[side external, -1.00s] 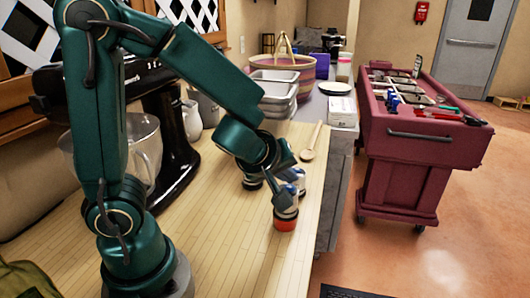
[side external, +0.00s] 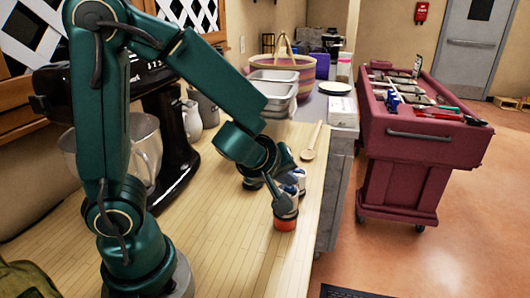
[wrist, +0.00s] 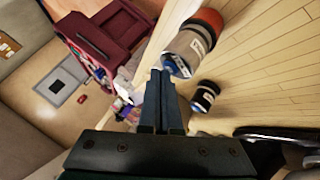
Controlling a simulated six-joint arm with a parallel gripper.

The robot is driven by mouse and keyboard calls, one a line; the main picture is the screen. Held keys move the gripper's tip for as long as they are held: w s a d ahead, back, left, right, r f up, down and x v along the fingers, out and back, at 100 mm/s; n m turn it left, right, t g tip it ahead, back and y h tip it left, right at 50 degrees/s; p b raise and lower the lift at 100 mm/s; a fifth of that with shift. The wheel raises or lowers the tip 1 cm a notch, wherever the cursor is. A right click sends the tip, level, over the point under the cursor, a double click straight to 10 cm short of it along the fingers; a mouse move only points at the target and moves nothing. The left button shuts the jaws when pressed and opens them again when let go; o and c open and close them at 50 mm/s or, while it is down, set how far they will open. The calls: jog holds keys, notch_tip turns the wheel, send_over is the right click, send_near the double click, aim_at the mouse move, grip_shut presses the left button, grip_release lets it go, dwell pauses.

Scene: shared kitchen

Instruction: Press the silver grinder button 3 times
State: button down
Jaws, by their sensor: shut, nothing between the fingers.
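A grinder with a silver-grey body and orange-red base (side external: 286,223) stands upright near the counter's right edge. In the wrist view the same grinder (wrist: 187,46) shows a pale label and a bluish top end. My gripper (side external: 279,207) is shut and empty, its fingers pointing down at the grinder's top. In the wrist view the shut fingertips (wrist: 160,74) lie right beside that top end. I cannot tell whether they touch it. The button itself is too small or hidden to make out.
A smaller dark container with a blue top and white label (wrist: 205,97) stands close by. A wooden spoon (side external: 311,143) lies behind on the wooden counter (side external: 222,246). A black stand mixer (side external: 170,130) is at left.

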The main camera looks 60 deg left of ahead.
aim_at(287, 192)
jog(key=shift+r, duration=0.85)
jog(key=shift+r, duration=3)
jog(key=s+d+f+m+g+h, duration=0.1)
jog(key=s+d+m+h, duration=0.1)
jog(key=s+m, duration=0.5)
jog(key=s+d+f+m+g+h, duration=0.1)
jog(key=s+d+m+h, duration=0.1)
jog(key=s+d+m, duration=0.2)
jog(key=s+m, duration=0.2)
jog(key=m, duration=0.1)
jog(key=shift+s+d+g, duration=0.3)
jog(key=shift+s+d, duration=0.1)
